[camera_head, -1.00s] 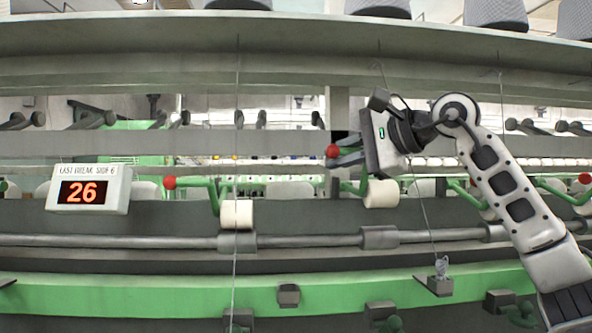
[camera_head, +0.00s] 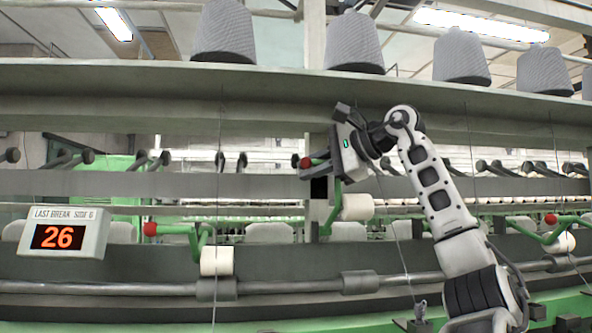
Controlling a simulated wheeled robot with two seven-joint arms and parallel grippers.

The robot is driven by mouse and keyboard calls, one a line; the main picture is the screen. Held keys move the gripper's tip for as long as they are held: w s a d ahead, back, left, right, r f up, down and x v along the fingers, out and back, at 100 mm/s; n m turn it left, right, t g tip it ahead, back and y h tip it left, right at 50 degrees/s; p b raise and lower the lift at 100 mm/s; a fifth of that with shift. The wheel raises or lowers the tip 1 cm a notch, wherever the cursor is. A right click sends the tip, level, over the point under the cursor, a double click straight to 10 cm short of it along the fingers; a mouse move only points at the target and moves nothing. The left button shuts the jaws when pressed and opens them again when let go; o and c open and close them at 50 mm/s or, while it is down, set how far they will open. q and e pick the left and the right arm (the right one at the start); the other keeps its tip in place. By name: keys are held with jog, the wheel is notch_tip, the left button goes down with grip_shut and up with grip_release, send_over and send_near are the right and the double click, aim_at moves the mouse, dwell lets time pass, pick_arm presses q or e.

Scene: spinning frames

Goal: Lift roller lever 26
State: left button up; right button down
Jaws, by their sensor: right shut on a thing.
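A roller lever with a red knob (camera_head: 306,162) and a green arm (camera_head: 336,194) stands right of the picture's middle, beside its cream roller (camera_head: 357,207). Its knob is higher relative to its roller than the knob of the lever to the left. My right gripper (camera_head: 314,169) is shut on this lever near the knob, and its fingers partly hide the arm. No number shows on the lever. A display box (camera_head: 65,230) at the left reads 26 in red. My left gripper is not in view.
A similar lever with a red knob (camera_head: 150,229) and cream roller (camera_head: 216,262) is to the left; another red knob (camera_head: 550,219) is at the right. Grey bobbins (camera_head: 354,43) stand on the long shelf (camera_head: 130,90) above. A grey rail (camera_head: 110,288) runs below.

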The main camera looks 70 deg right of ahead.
jog(key=shift+d, duration=0.1)
jog(key=c, duration=1.4)
grip_release()
jog(key=shift+s, duration=0.1)
jog(key=shift+c, duration=0.2)
jog(key=v, duration=1.6)
